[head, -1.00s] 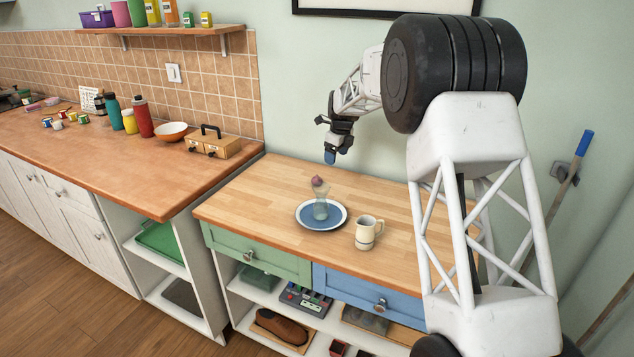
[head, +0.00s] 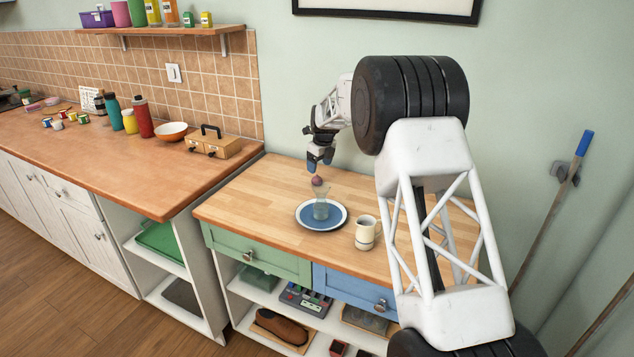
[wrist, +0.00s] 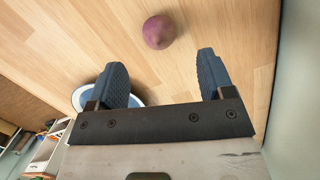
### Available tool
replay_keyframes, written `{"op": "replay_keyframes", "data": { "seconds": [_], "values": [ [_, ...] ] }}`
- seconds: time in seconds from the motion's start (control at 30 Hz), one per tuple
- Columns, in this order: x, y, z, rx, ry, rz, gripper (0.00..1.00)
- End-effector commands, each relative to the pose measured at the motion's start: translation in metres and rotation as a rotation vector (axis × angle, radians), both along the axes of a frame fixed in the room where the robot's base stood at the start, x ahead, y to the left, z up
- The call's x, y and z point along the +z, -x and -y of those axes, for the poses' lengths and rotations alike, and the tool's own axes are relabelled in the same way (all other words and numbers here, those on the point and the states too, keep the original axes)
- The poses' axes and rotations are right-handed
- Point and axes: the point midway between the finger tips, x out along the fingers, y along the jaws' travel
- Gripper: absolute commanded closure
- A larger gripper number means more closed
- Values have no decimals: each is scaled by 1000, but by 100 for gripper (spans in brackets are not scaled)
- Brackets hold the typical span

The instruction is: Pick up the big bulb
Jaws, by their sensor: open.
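My gripper (head: 319,166) is open and empty, with blue fingertips pointing down, just above the bulb in the head view. In the wrist view my gripper (wrist: 162,78) has its two fingers wide apart. No other bulb is visible.
A cream mug (head: 366,233) stands right of the plate. The wooden tabletop (head: 255,205) is otherwise clear.

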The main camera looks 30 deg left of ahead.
Motion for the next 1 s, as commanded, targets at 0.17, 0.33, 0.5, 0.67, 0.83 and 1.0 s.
{"op": "replay_keyframes", "data": {
  "seconds": [0.17, 0.33, 0.5, 0.67, 0.83, 1.0],
  "values": [
    [-14, -1, -2, 0, 0, 0, 25],
    [-17, -1, -3, 1, -1, 1, 25],
    [-17, -1, -3, 1, 0, 0, 25],
    [-20, -1, -3, 0, 0, 0, 25],
    [-33, 0, -5, 0, 1, -2, 25],
    [-49, -1, -7, 1, 1, -1, 25]
  ]
}}
